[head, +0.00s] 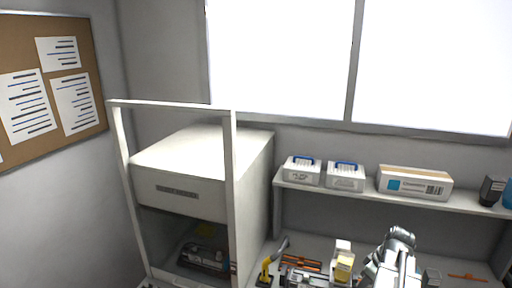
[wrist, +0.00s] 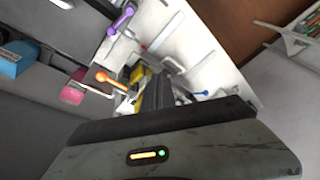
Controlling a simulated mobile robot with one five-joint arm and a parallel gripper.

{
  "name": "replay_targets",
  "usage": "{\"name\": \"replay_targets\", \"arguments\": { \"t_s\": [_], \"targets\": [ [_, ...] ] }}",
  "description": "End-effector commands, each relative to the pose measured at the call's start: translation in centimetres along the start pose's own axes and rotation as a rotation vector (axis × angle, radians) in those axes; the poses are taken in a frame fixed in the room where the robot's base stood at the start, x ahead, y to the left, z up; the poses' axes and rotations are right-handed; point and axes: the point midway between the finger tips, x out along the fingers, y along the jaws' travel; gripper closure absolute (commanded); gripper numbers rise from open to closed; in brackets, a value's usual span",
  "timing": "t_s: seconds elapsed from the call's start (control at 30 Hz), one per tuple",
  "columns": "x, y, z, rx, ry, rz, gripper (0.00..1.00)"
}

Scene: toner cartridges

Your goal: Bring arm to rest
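My arm shows at the lower right of the head view, and my gripper (head: 398,256) is above the bench in front of the shelf. In the wrist view my gripper (wrist: 162,90) shows as dark, narrow parts pointing away from the camera. Whether its fingers are apart or together is unclear, and I see nothing clearly held. A white printer (head: 190,172) stands at the centre left of the head view, with an open lower bay holding a dark unit (head: 204,256).
A white frame (head: 231,190) stands before the printer. The shelf (head: 400,198) carries two small white boxes (head: 302,171) (head: 345,177) and a long carton (head: 414,183). Orange, yellow and dark parts crowd the bench. The wrist view shows purple (wrist: 120,21) and orange (wrist: 112,79) levers.

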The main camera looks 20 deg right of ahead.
Motion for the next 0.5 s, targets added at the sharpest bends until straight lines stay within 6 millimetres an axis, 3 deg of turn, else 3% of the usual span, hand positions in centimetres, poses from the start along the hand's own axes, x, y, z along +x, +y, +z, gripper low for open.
{"name": "replay_targets", "arguments": {
  "t_s": [0.17, 0.3, 0.5],
  "targets": [
    [2.7, -6.0, -7.4, 0.052, -0.061, -0.004, 1.0],
    [5.3, -13.8, -14.1, 0.121, -0.117, 0.02, 1.0],
    [7.8, -23.5, -19.6, 0.208, -0.157, 0.072, 1.0]
  ]
}}
